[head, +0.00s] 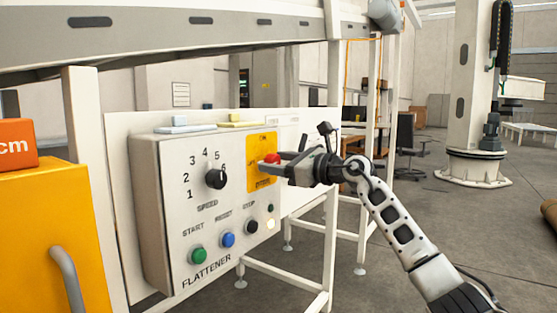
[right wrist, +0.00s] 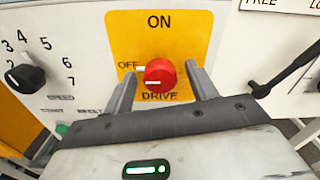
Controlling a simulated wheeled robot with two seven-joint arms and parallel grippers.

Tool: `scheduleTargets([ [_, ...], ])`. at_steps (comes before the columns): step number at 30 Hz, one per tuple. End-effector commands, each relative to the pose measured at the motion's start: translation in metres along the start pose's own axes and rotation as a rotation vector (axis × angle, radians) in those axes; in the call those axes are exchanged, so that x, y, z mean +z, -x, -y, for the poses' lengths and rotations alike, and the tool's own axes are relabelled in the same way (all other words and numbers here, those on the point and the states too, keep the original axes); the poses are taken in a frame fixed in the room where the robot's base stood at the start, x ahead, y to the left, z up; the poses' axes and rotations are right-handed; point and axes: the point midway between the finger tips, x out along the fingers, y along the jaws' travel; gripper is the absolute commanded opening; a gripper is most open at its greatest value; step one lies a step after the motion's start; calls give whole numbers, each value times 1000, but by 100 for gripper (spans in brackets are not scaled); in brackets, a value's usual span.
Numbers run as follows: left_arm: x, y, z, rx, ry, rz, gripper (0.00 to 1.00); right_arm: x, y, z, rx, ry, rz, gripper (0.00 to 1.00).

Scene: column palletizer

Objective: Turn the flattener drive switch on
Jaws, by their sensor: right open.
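The drive switch is a red round knob (right wrist: 160,74) on a yellow plate (right wrist: 191,36) marked ON at the top, OFF at the left and DRIVE below. Its white mark lies level on the left side, toward OFF. The knob also shows in the head view (head: 272,158), on the right part of the grey FLATTENER box (head: 160,205). My right gripper (right wrist: 161,74) is open, one finger on each side of the knob, with gaps visible between fingers and knob. It shows in the head view (head: 268,167), partly hiding the plate. My left gripper is out of view.
The box also carries a black speed dial (head: 216,179), a green start button (head: 199,255), a blue reset button (head: 228,240) and a black stop button (head: 252,227). A black lever (right wrist: 290,70) is right of the plate. An orange cabinet (head: 40,235) stands at the left.

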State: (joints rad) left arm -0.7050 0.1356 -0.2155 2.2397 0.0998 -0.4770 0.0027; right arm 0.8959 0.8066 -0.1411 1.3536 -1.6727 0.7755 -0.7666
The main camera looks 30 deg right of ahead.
Motion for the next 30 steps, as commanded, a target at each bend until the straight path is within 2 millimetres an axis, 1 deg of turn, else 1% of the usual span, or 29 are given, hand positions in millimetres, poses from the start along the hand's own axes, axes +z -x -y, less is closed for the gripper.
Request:
scheduleTargets([
  [8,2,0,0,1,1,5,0,0,-1,0,0,0,0,57],
  [9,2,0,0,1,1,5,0,0,-1,0,0,0,0,46],
  [11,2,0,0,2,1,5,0,0,-1,0,0,0,0,29],
  [12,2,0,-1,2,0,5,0,0,-1,0,0,0,0,18],
  [13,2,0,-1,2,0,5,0,0,-1,0,0,0,0,12],
  [23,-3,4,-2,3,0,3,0,1,-1,0,1,-30,-2,13],
  [30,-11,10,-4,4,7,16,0,3,0,1,0,-156,-3,13],
])
